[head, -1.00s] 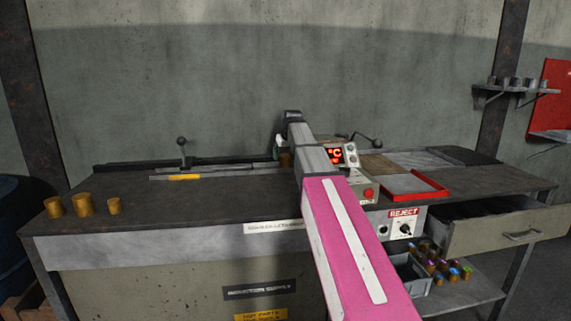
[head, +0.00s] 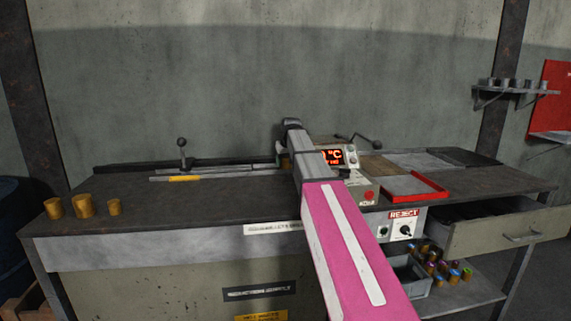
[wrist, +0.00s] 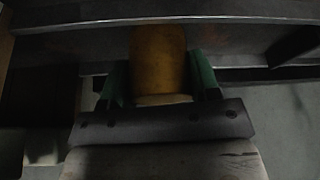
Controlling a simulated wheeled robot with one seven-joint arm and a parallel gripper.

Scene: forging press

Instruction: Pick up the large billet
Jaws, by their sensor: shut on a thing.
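My gripper (wrist: 160,85) is shut on a brass-coloured cylindrical billet (wrist: 158,60), with a green finger on each side of it in the wrist view. In the head view my arm hides most of the gripper and the billet near the back middle of the bench. Three more brass billets stand at the bench's left end: one at the left (head: 54,207), a wider, taller one in the middle (head: 83,205) and a slimmer one at the right (head: 114,207). I cannot tell the held billet's size against these.
The dark bench top (head: 200,205) is clear between the billets and my arm. A lever (head: 182,150) stands at the back left, beside a rail.

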